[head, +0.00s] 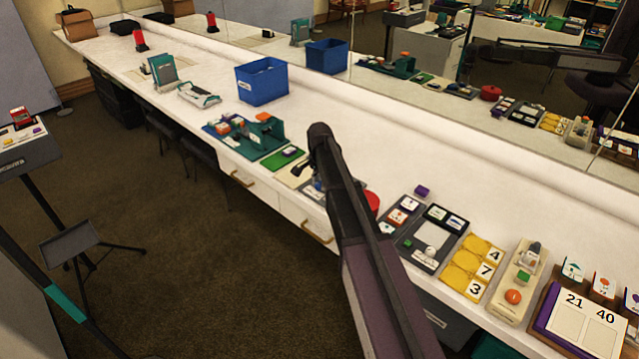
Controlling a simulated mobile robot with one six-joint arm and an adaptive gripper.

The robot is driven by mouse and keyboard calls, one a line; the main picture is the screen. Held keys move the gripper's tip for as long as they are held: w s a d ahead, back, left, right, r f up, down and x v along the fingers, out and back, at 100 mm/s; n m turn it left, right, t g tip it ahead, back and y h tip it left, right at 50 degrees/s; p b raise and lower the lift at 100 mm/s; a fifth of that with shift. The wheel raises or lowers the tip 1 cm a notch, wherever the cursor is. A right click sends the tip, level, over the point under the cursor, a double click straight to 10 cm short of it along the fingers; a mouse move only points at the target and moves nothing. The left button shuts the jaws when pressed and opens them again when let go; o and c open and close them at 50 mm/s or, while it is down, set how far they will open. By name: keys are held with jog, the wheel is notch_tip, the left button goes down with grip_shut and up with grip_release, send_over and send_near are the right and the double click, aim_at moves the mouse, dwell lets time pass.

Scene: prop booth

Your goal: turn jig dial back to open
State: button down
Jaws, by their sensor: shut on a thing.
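My arm reaches up from the bottom middle of the head view, and its end bends down over the bench. My gripper (302,168) is small and dark there, low over a cream plate (289,177) that looks like the jig base. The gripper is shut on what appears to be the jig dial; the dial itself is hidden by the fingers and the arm. Its turned position cannot be read. A small bluish part (318,184) shows just beside the arm, partly covered.
A green board (282,158) and a teal fixture (262,131) lie left of the gripper. A red round thing (372,201) is partly behind my arm. A grey tray (421,256) and yellow number cards (468,262) stand right. A blue bin (262,82) is farther back. A mirror runs behind the bench.

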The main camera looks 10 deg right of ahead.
jog(key=shift+s, duration=0.1)
jog(key=shift+c, duration=1.5)
grip_release()
jog(key=shift+n, duration=0.3)
